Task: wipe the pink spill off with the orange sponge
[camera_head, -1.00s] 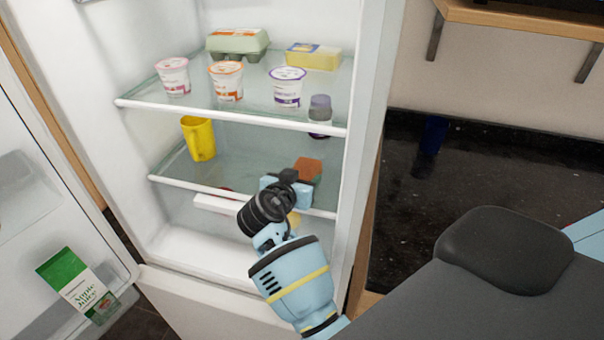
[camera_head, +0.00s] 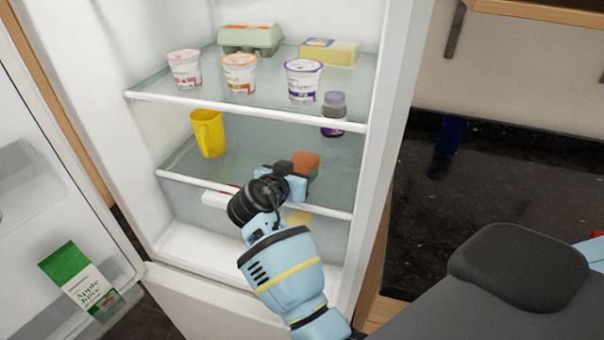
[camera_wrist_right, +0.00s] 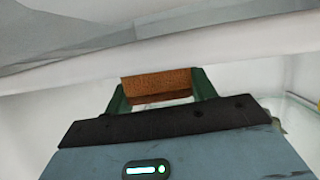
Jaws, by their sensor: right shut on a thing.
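The orange sponge (camera_head: 306,161) is in my right gripper (camera_head: 290,180), over the middle glass shelf inside the open fridge. The right wrist view shows the sponge (camera_wrist_right: 158,84) between the two dark green fingertips of the right gripper (camera_wrist_right: 161,92), which is shut on it. I cannot tell whether the sponge touches the shelf. I cannot make out the pink spill in either view; my right gripper and forearm cover part of the shelf. My left gripper is not in view.
The fridge walls stand close on both sides.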

